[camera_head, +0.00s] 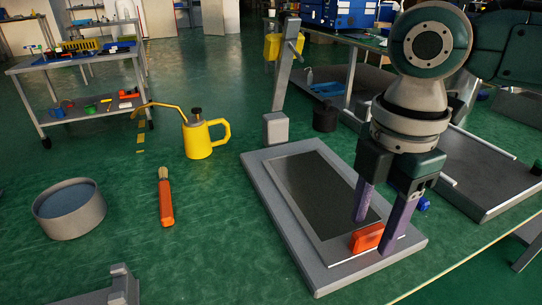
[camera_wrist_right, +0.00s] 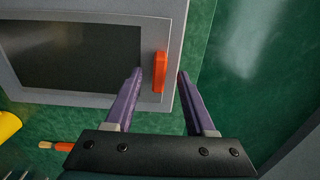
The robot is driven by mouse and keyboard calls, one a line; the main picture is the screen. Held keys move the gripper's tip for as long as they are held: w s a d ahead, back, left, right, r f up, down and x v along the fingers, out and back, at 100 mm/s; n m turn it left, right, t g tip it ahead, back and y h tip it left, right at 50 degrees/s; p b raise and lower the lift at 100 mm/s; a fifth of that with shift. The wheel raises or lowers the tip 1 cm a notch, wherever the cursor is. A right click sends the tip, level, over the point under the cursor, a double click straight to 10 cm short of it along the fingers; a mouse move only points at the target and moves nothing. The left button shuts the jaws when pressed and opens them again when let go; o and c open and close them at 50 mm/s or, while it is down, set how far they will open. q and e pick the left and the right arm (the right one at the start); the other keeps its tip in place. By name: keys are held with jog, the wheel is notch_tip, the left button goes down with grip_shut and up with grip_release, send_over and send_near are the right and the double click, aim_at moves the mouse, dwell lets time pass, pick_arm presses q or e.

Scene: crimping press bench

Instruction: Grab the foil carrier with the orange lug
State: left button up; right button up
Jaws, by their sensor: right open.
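The foil carrier (camera_head: 315,190) is a flat grey frame around a dark panel, lying on a thick grey base (camera_head: 262,180) on the green surface. Its upright orange lug (camera_head: 367,238) stands at the near right end. My right gripper (camera_head: 372,238) is open, with its purple fingers pointing down at the lug. My left gripper is not in view.
A yellow oil can (camera_head: 205,137), an orange-handled brush (camera_head: 166,200) and a round grey bowl (camera_head: 70,210) stand or lie left of the base. A grey post (camera_head: 284,85) rises behind it. A small blue object (camera_head: 423,204) lies just right of my gripper.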

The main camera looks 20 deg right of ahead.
jog(key=shift+f, duration=0.4)
jog(key=shift+c, duration=0.2)
grip_shut()
dwell(0.9)
